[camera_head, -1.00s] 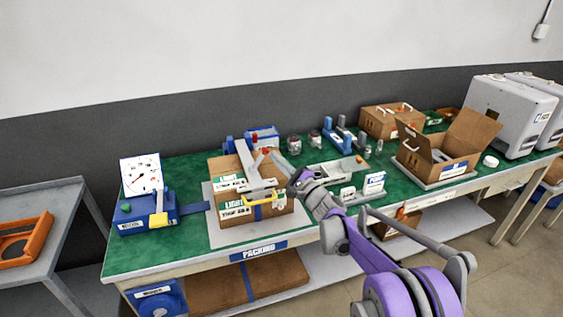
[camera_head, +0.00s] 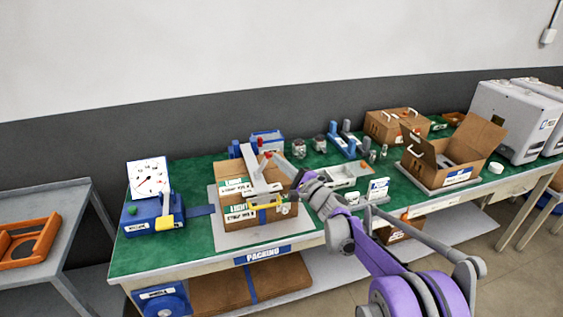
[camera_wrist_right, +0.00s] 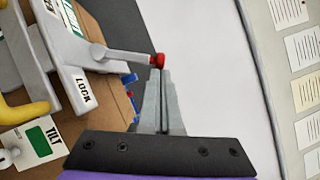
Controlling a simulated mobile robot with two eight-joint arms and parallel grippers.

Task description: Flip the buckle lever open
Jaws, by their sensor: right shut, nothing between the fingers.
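The buckle lever (camera_wrist_right: 128,54) is a short grey bar with a red knob (camera_wrist_right: 157,61) at its end. It stems from a grey plate marked LOCK on the strapping unit, which sits over a cardboard box (camera_head: 234,222) on the packing bench. In the head view the red knob (camera_head: 267,156) shows above the box. My right gripper (camera_wrist_right: 161,73) is shut and empty. Its fingertips are right at the red knob in the wrist view; whether they touch it I cannot tell. In the head view my right gripper (camera_head: 279,160) reaches in from the right. My left gripper is not in view.
A yellow handle (camera_head: 262,204) fronts the unit. A blue gauge device (camera_head: 150,216) stands left on the green bench (camera_head: 175,250). Grey trays (camera_head: 345,175) and an open box (camera_head: 452,150) stand to the right. A grey cart (camera_head: 60,190) is at far left.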

